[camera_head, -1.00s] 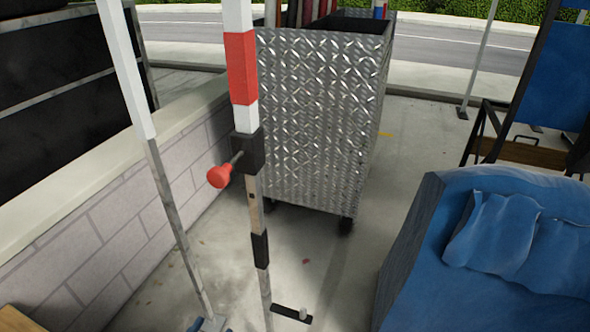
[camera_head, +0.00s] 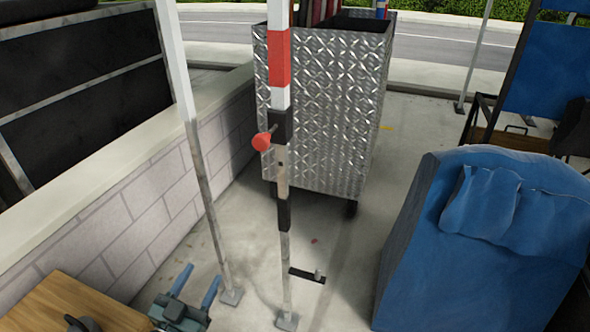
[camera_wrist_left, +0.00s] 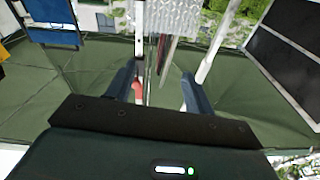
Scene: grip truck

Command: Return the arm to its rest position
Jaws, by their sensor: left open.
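My left gripper (camera_head: 198,280) shows at the bottom left of the head view, with its two blue-grey fingers spread apart. It is open and holds nothing that I can see. In the left wrist view the two fingers of this gripper (camera_wrist_left: 158,86) stand apart, with a pole and a red part showing between them in the background. The red-and-white pole (camera_head: 281,60) with a red knob (camera_head: 262,141) stands upright to the right of the gripper in the head view, apart from it. My right gripper is not in view.
A metal tread-plate cart (camera_head: 325,110) stands behind the pole. A second thin pole (camera_head: 200,160) rises near the left gripper. A grey block wall (camera_head: 130,210) runs along the left. A wooden surface (camera_head: 70,305) is at bottom left. A blue-covered bulk (camera_head: 420,240) fills the right.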

